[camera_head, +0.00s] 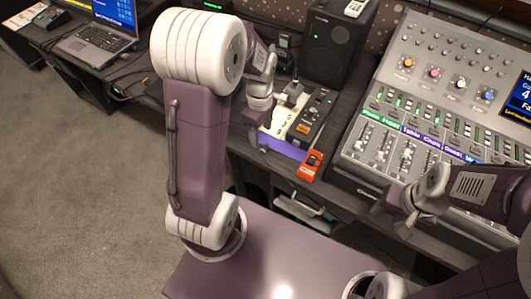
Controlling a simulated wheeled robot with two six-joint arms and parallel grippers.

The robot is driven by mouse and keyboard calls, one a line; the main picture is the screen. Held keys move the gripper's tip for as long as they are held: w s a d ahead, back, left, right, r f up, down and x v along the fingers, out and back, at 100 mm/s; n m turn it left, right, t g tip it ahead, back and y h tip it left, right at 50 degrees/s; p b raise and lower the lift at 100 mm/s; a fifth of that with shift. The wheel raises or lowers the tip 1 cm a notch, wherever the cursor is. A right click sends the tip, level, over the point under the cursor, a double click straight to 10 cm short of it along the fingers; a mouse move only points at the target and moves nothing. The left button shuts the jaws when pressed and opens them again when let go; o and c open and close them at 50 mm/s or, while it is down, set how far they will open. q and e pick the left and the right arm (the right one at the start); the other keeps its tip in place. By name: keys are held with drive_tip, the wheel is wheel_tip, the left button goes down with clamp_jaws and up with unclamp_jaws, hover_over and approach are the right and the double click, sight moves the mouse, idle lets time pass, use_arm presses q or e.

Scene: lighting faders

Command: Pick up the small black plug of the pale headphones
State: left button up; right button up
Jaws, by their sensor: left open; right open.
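My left gripper (258,132) is open, pointing down at the desk edge, just left of a cream and black device on a purple-blue base. A small black upright piece (292,92) stands on that device; I cannot tell whether it is the headphone plug. A pale curved shape (305,206) shows below the desk edge; it may be the headphones, but is too small to tell. My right gripper (393,217) is open and empty in front of the mixing console's lower left part. Any contact between the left gripper and the device is unclear.
The large grey fader console (375,130) fills the right of the desk. A black speaker (338,42) stands behind the cream and black device (302,125). An orange-red device (310,165) lies at the front edge. A laptop (90,42) is at far left.

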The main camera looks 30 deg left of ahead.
sight(262, 148)
use_arm(q)
drive_tip(key=shift+s+d+f, duration=0.1)
drive_tip(key=shift+d+f, duration=0.2)
drive_tip(key=shift+f, duration=0.25)
drive_tip(key=shift+s+d+f, duration=0.1)
drive_tip(key=shift+d+f, duration=0.15)
drive_tip(key=shift+f, duration=0.4)
drive_tip(key=f+b, duration=0.1)
drive_tip(key=f, duration=0.4)
drive_tip(key=shift+a+f+b, duration=0.15)
drive_tip(key=shift+a+b, duration=0.05)
drive_tip(key=shift+b, duration=0.2)
clamp_jaws()
use_arm(e)
drive_tip(key=shift+s+d+f, duration=0.1)
drive_tip(key=shift+d+f, duration=0.05)
drive_tip(key=shift+f, duration=0.4)
drive_tip(key=shift+d+f, duration=0.15)
drive_tip(key=shift+f, duration=0.35)
